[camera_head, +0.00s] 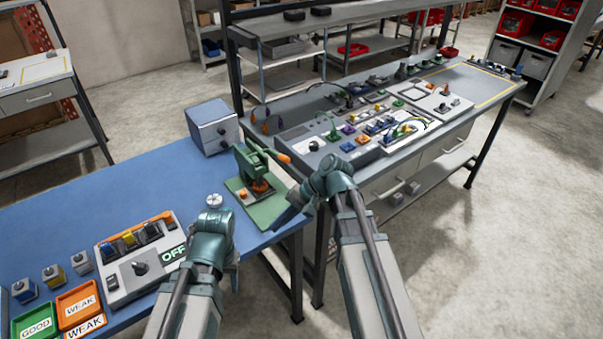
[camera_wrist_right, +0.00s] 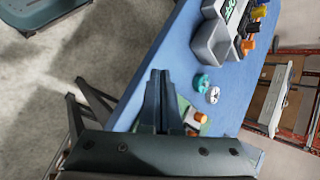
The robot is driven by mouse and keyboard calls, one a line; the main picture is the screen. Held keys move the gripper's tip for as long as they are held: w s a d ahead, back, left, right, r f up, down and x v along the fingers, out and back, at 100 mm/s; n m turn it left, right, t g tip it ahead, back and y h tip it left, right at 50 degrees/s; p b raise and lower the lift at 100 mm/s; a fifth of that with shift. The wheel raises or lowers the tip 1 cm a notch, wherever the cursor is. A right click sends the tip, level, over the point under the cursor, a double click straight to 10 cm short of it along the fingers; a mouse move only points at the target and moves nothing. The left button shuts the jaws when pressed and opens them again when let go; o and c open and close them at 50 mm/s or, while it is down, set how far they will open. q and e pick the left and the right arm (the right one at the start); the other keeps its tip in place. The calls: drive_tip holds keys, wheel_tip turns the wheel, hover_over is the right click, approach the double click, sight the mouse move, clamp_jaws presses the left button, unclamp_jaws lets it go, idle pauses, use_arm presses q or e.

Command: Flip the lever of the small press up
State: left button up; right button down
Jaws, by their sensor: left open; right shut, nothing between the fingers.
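The small press (camera_head: 245,163) is green and stands on a green base plate (camera_head: 262,212) near the right end of the blue table. Its lever has an orange handle (camera_head: 284,158) that points right and slightly downward. My right gripper (camera_head: 287,212) is just right of the base plate, below the lever handle and apart from it. In the right wrist view its fingers (camera_wrist_right: 160,78) are together and empty. Part of the press base with an orange knob (camera_wrist_right: 200,117) shows beside them. My left gripper (camera_head: 232,276) is at the table's front edge, open, its fingers mostly hidden by my arm.
A blue-grey box (camera_head: 213,127) stands behind the press. A white round piece (camera_head: 214,201) lies left of it. A control panel reading OFF (camera_head: 142,262) and labelled trays (camera_head: 78,305) are further left. A grey workbench (camera_head: 465,82) with several parts stands beyond a gap at right.

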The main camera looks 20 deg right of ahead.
drive_tip(key=w+d+m+t+y+b, duration=0.1)
drive_tip(key=w+d, duration=0.1)
drive_tip(key=d, duration=0.1)
drive_tip(key=w+d+r+m+t+y+b, duration=0.1)
drive_tip(key=w+d+m, duration=0.1)
drive_tip(key=d, duration=0.1)
drive_tip(key=w+d+m+t+y+b, duration=0.1)
drive_tip(key=d+m+b, duration=0.1)
drive_tip(key=d, duration=0.1)
drive_tip(key=shift+w+r+t+y, duration=0.2)
drive_tip(key=shift+w+t+y, duration=0.1)
drive_tip(key=shift+w+t, duration=0.1)
use_arm(q)
wheel_tip(320, 180, down, 9)
drive_tip(key=b, duration=0.3)
use_arm(e)
drive_tip(key=d+r+m+t+y, duration=0.1)
drive_tip(key=d+r+m+t, duration=0.1)
drive_tip(key=d, duration=0.4)
drive_tip(key=w+d+r+m+t+y, duration=0.1)
drive_tip(key=d+r+m+t, duration=0.1)
drive_tip(key=d, duration=0.5)
drive_tip(key=shift+w+r+m+t, duration=0.3)
drive_tip(key=shift+r+m+t, duration=0.15)
drive_tip(key=shift+t, duration=0.25)
